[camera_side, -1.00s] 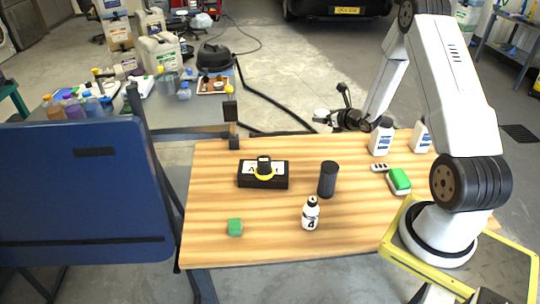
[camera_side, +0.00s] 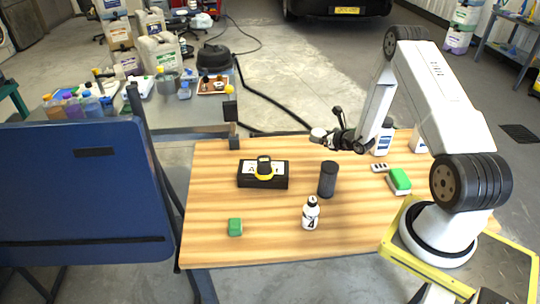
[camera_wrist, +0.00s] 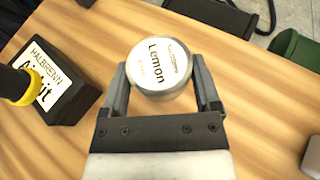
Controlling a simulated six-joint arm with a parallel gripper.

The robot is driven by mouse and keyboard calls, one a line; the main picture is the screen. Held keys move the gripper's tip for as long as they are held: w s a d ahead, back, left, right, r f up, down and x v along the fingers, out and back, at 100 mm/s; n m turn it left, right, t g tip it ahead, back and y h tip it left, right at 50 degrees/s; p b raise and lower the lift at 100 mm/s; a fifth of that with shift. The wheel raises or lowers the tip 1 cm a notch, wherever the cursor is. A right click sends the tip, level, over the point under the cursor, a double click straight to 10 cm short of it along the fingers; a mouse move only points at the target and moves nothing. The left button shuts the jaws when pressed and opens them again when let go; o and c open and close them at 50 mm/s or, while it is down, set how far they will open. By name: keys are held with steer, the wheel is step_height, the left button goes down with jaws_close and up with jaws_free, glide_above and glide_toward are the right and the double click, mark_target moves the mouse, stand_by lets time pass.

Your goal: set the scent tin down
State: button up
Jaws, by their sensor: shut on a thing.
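The scent tin (camera_wrist: 160,66) is round, with a white lid that reads "Lemon". In the wrist view my gripper (camera_wrist: 163,85) is shut on it, one finger on each side. In the side view the tin (camera_side: 318,133) is a small pale shape at the end of my gripper (camera_side: 325,138). It is held over the far part of the wooden table (camera_side: 220,210), behind the dark cylinder. I cannot tell how far its underside is from the wood.
A black box (camera_side: 248,182) with a black and yellow item on it stands left of the dark cylinder (camera_side: 328,180). Bare wood lies at the far left.

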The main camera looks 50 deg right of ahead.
glide_above(318, 163)
steer(key=shift+w+f, duration=0.2)
steer(key=shift+f, duration=2.5)
steer(key=shift+f, duration=0.1)
steer(key=shift+f, duration=1.95)
steer(key=shift+f, duration=0.1)
steer(key=o, duration=1.1)
steer(key=shift+s, duration=0.1)
steer(key=shift+v, duration=6)
